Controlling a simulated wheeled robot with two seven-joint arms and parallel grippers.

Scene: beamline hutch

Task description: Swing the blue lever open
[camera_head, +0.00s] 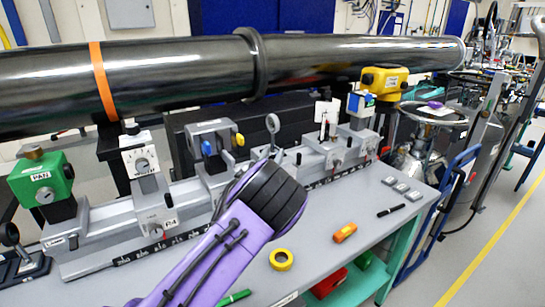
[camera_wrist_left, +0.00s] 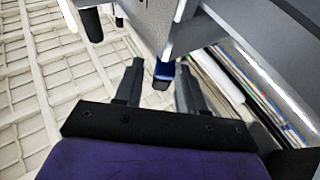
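A blue lever (camera_head: 207,147) sits in a grey bracket on the rail in the head view, beside a yellow knob. In the left wrist view a blue piece with a dark tip (camera_wrist_left: 164,71), which looks like the lever, hangs below a grey block. My left gripper (camera_wrist_left: 160,66) is open, with one finger on each side of this piece. A gap shows on both sides, and no contact is visible. In the head view my purple left arm and its black wrist reach up in front of the rail and hide the fingers. My right gripper is not in view.
A long dark pipe (camera_head: 170,75) with an orange band runs behind the rail. A green unit (camera_head: 40,178) stands at left and a yellow unit (camera_head: 384,80) at right. Yellow tape (camera_head: 281,260), an orange tool (camera_head: 344,233) and a black pen (camera_head: 391,210) lie on the bench.

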